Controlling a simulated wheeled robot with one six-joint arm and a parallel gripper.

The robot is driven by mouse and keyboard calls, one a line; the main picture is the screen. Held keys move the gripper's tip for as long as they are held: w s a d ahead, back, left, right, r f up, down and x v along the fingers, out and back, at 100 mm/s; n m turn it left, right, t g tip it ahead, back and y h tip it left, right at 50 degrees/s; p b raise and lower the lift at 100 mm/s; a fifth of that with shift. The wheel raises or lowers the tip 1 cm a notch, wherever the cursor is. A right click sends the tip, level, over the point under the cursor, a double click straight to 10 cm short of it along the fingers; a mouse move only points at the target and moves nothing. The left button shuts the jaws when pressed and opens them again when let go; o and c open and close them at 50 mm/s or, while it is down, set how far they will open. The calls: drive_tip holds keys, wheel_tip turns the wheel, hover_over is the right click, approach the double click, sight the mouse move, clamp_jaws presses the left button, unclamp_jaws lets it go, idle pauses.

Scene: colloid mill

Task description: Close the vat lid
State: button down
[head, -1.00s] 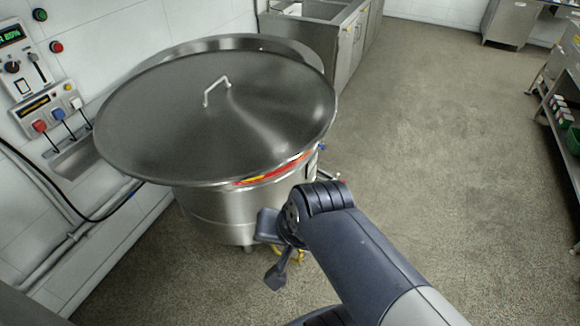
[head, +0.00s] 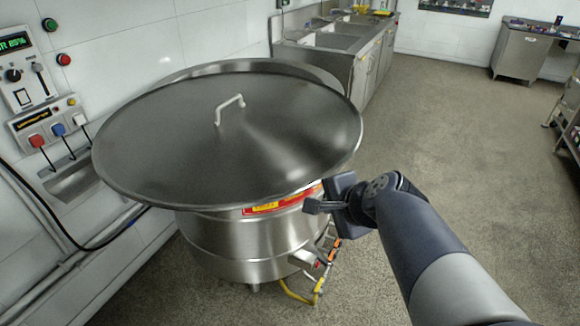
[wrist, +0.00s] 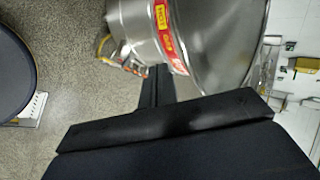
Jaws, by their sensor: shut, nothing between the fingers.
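The vat (head: 235,245) is a round steel tub at the left of the head view, with a red and yellow label (head: 283,202) on its side. Its wide grey lid (head: 165,150), with a pale bar handle (head: 230,108), lies over the top, shifted toward the front left. A curved steel rim (head: 270,66) shows behind the lid. My gripper (head: 312,207) is shut and empty, beside the vat's right front, just below the lid's edge. In the wrist view my gripper (wrist: 156,88) points toward the vat's side (wrist: 140,25); the label shows there too.
Control boxes (head: 45,115) with switches and plugs hang on the left wall. A steel sink counter (head: 350,45) stands behind the vat. A yellow hose (head: 300,296) and pipe fittings are low at the vat's right front.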

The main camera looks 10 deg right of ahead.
drive_tip(key=w+a+f, duration=0.2)
drive_tip(key=w+f, duration=0.2)
drive_tip(key=w, duration=0.4)
drive_tip(key=shift+a, duration=0.1)
idle(0.3)
